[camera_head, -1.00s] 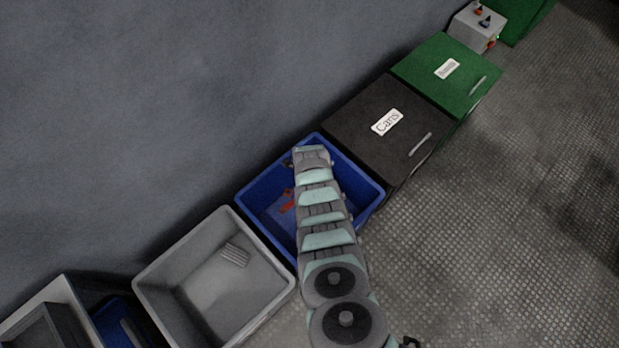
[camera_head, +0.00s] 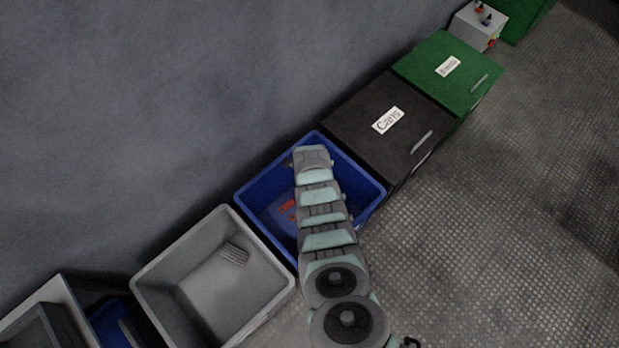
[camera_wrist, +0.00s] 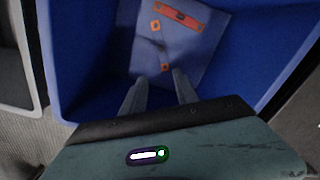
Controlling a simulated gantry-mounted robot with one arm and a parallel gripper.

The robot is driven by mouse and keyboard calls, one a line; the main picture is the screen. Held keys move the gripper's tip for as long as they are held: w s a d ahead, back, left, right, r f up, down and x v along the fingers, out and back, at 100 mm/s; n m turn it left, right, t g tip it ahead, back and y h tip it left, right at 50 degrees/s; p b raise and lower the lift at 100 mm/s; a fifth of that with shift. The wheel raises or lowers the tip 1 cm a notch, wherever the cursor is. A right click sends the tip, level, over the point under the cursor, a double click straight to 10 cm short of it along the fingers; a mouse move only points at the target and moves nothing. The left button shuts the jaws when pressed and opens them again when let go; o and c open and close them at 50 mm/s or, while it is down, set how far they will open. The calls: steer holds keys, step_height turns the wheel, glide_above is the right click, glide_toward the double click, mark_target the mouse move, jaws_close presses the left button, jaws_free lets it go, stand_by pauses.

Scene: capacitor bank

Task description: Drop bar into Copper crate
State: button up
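A reddish bar (camera_wrist: 180,17) lies inside the blue crate (camera_wrist: 62,75), on a pale blue-grey patch (camera_wrist: 185,45) at its bottom. Small orange pieces (camera_wrist: 155,25) lie on the same patch. In the head view the blue crate (camera_head: 262,182) stands against the wall, and red bits (camera_head: 287,207) show inside beside my arm. My gripper (camera_wrist: 159,78) points down into the crate. Its two fingers are apart with nothing between them. My arm hides the gripper in the head view. No Copper label is readable, so I cannot tell which crate is the Copper crate.
A grey crate (camera_head: 147,275) with a pale ribbed piece (camera_head: 235,254) stands left of the blue crate. Open floor (camera_head: 520,210) lies at the right.

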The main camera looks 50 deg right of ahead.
step_height(320, 180, up, 11)
steer(key=p, duration=0.6)
steer(key=shift+p, duration=0.35)
steer(key=shift+f, duration=0.1)
